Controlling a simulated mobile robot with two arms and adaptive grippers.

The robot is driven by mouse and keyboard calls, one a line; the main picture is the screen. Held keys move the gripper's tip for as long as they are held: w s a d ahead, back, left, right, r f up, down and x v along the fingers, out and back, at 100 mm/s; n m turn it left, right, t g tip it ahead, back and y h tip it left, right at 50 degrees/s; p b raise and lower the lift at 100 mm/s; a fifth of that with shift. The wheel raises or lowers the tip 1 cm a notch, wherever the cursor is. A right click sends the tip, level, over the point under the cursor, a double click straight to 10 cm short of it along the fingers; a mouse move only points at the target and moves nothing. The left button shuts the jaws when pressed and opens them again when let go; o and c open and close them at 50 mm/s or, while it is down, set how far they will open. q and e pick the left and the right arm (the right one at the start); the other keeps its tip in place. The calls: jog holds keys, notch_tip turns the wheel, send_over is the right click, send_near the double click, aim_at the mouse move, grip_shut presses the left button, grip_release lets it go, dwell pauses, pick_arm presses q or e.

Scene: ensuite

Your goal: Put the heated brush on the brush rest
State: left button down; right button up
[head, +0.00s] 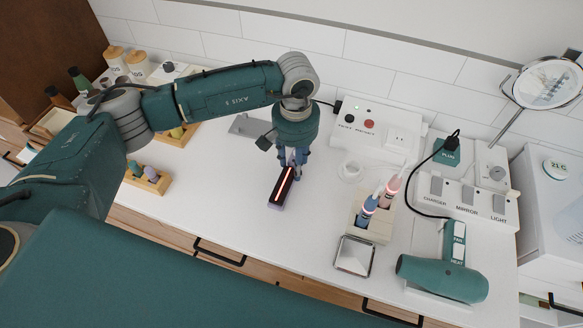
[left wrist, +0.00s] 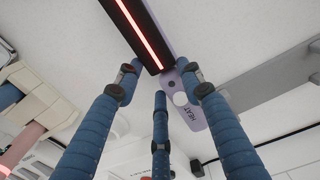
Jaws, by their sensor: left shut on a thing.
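The heated brush (head: 281,188) has a dark head with a glowing red strip and points toward the counter's front edge. In the left wrist view the brush (left wrist: 142,30) shows a lilac handle marked HEAT. My left gripper (head: 292,161) points down, with its blue fingers closed around the handle; the fingers (left wrist: 165,90) also show in the wrist view. I cannot tell whether the brush touches the counter. A flat grey metal piece (head: 246,126), perhaps the brush rest, lies behind and left of the gripper; it also shows in the wrist view (left wrist: 272,78). My right gripper is not in view.
A cream holder (head: 374,229) with blue and pink glowing tools stands right of the brush. A square mirror-like tray (head: 354,255) and a green hair dryer (head: 443,277) lie nearer the front. A socket box (head: 375,130) stands behind. The white counter (head: 230,205) left of the brush is clear.

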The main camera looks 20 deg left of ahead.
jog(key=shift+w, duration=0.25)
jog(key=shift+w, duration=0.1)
